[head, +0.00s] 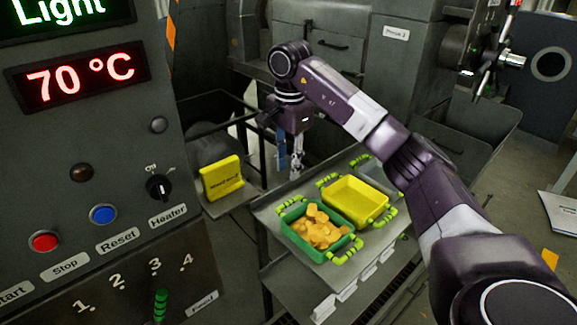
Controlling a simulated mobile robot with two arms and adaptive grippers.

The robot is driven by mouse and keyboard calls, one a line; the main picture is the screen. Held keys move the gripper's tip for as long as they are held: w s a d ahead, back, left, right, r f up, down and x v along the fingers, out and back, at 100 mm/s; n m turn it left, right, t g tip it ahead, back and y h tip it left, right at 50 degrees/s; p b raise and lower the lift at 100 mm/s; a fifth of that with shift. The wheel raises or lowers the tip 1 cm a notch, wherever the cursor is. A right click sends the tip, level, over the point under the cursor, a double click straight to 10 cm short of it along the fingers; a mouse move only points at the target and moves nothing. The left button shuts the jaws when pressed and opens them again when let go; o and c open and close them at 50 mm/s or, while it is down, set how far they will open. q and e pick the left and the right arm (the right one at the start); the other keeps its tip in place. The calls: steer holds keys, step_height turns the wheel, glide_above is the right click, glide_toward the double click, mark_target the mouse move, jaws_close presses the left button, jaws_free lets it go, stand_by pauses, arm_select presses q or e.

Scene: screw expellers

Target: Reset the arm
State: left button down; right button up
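My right arm comes in from the lower right and bends down at its wrist. My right gripper (290,165) points downward above the back of the grey tray table, behind the green tray (343,230). I cannot tell whether its fingers are apart or closed, and no held object shows. The green tray has green handles and holds several orange-brown chunks (318,229). A yellow tray (357,200) stands just right of it and looks empty. My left gripper is not in view.
At left stands a control panel with a 70 °C display (80,77), a red stop button (44,241), a blue reset button (103,214) and a black heater knob (159,187). A yellow box (223,178) stands behind it. Grey machinery fills the back.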

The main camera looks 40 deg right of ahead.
steer(key=shift+r, duration=0.3)
stand_by(0.4)
